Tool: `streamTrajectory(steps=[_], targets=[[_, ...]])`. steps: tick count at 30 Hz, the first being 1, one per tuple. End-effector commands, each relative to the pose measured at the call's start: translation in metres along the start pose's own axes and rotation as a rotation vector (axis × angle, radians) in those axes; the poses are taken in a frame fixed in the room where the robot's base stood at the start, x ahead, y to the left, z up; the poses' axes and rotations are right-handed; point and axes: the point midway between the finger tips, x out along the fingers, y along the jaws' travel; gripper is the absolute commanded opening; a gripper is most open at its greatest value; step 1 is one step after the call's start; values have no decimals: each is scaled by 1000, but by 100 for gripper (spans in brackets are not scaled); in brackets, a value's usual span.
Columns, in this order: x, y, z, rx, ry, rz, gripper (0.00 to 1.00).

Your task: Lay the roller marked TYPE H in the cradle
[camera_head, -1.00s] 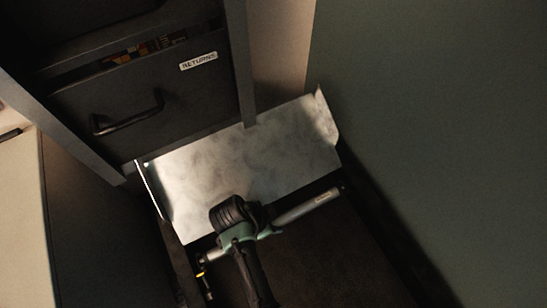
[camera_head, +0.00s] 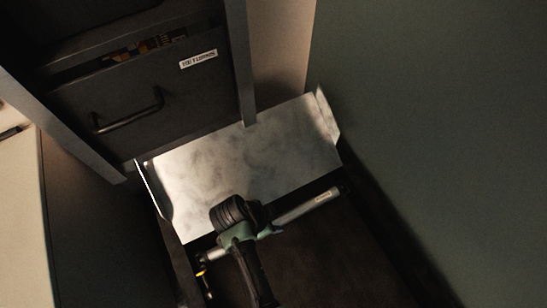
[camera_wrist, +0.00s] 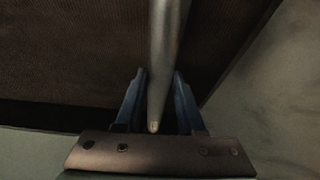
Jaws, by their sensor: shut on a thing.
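A grey metal roller (camera_head: 305,208) lies at a slant along the front edge of the bare metal tray in the head view. A small pale label is on its right part, too small to read. My gripper (camera_head: 241,240) is at the roller's left part, and my arm hides some of it. In the wrist view the roller (camera_wrist: 166,45) runs between the blue fingers of my gripper (camera_wrist: 160,78), which is shut on it. Its pale near tip shows close to the gripper's body. I cannot make out the cradle for certain.
The shiny metal tray (camera_head: 250,160) is empty, with raised sides. A green panel (camera_head: 430,120) closes off the right. A pale surface (camera_head: 20,210) is at the left.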

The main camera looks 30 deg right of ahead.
Motion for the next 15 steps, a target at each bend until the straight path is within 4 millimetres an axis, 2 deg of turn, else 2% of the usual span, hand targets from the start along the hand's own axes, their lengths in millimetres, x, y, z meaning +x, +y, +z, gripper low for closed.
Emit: streamTrajectory(steps=[4, 5, 10, 11, 15], targets=[[-1, -1, -1, 1, 1, -2, 0], [-1, -1, -1, 1, 1, -2, 40], [0, 0, 0, 1, 1, -1, 70], [0, 0, 0, 1, 1, -1, 73], [0, 0, 0, 0, 0, 0, 73]])
